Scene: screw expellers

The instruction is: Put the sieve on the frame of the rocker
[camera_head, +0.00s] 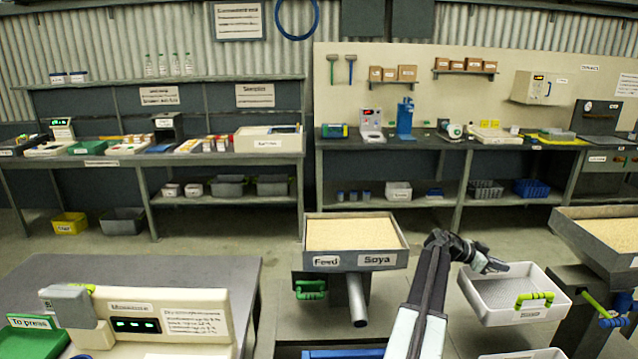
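A white tray with a grey mesh-like floor and a green handle (535,298) is at the lower right; it looks like the sieve, but its small front label is unreadable. My arm reaches up from the bottom centre and bends right. My gripper (497,266) is at the tray's far left rim, and its fingers overlap the rim in the picture. I cannot tell whether they grip it or are only above it. No part is clearly readable as the rocker's frame; what supports the tray is hidden.
A grain hopper marked Feed and Soya (350,262) stands left of my arm. Another grain-filled hopper (605,262) is close on the right. A table with a Moisture meter (135,320) is at lower left. Workbenches line the back wall, with open floor before them.

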